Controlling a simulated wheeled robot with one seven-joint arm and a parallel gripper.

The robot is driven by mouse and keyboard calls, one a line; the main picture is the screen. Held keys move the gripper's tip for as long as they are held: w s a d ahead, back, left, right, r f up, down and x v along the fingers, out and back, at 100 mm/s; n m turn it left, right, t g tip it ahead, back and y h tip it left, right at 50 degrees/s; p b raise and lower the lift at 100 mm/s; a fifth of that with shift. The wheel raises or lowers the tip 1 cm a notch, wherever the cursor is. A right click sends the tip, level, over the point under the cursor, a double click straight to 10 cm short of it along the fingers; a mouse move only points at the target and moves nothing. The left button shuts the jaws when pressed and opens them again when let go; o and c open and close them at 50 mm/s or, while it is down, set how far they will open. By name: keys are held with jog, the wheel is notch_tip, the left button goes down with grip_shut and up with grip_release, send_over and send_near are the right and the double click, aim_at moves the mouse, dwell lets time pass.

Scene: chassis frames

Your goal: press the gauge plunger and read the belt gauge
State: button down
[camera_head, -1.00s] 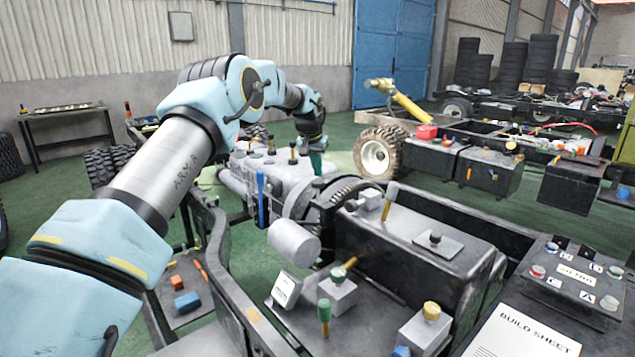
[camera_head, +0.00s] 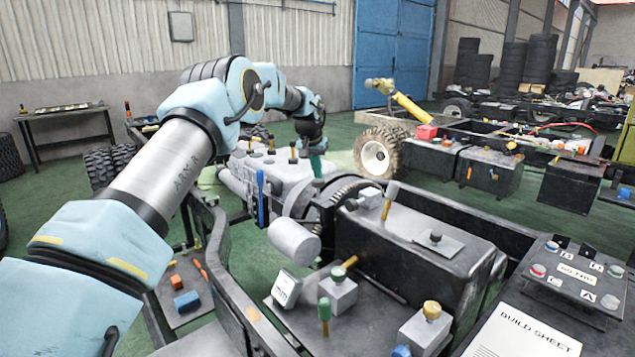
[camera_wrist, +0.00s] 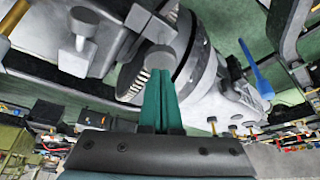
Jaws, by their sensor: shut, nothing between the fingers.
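My gripper (camera_head: 316,163) hangs over the front of the engine, close to the ribbed belt (camera_head: 352,188). In the wrist view my teal fingers (camera_wrist: 158,88) are shut together and empty. A round grey cap (camera_wrist: 160,57) shows right at the fingertips, in front of the ribbed belt (camera_wrist: 133,86) and pulley; it may be the plunger. I cannot tell whether the tips touch it. The gauge body is not clearly made out. A small grey box with a white marked face (camera_head: 286,288) stands tilted on the chassis plate; its marks are too small to read.
A blue upright tool (camera_head: 261,197) stands left of the belt and also shows in the wrist view (camera_wrist: 256,70). A grey cylinder (camera_head: 294,241) and a black box (camera_head: 410,255) lie nearer. A build sheet (camera_head: 522,330) lies at front right.

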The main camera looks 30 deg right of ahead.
jog(key=shift+f+b, duration=0.45)
jog(key=shift+f, duration=0.65)
jog(key=shift+r+p, duration=2.85)
jog(key=shift+r, duration=1)
jog(key=shift+a, duration=0.1)
